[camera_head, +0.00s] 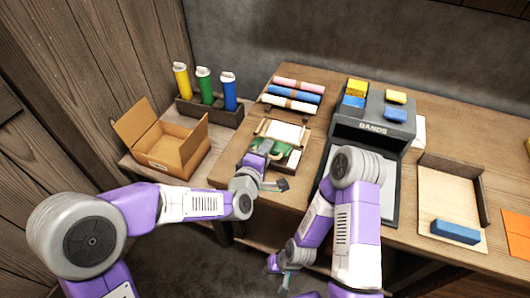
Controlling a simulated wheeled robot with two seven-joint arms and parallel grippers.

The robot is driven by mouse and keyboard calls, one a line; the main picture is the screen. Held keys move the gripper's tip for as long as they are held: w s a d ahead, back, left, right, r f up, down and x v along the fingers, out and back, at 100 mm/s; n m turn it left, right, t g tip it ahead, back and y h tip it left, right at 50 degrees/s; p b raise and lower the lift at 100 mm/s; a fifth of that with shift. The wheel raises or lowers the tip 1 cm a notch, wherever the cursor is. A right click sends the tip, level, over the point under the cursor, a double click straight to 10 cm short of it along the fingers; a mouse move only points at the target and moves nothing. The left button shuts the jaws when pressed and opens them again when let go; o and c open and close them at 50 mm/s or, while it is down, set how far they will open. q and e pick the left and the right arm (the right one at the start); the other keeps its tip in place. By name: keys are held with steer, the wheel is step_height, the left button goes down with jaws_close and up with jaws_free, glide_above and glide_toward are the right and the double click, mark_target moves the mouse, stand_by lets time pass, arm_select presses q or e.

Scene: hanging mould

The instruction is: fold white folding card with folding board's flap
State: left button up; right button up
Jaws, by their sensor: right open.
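A white card (285,131) lies on a small board with green and wood-coloured parts, which I take for the folding board (293,158), near the table's left front edge. The flap cannot be told apart clearly at this size. My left gripper (274,185) is at the near edge of this board, in front of the card and partly covering the board. Its fingers are too small to show whether they are open or hold anything. My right gripper (281,277) is open, low in front of the table, apart from the board.
An open cardboard box (170,150) and a rack (212,110) of coloured tubes stand left. Rolls (292,94) lie behind the board. A grey "BANDS" bin (373,127) stands right of it. A wooden tray (440,190) with a blue block (455,231) lies farther right.

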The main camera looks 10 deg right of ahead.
arm_select(q)
steer(key=shift+s+r, duration=0.15)
steer(key=shift+r, duration=0.05)
steer(key=p+v, duration=0.1)
steer(key=v, duration=0.6)
steer(key=shift+s+a, duration=0.2)
steer(key=shift+s, duration=0.05)
stand_by(1.2)
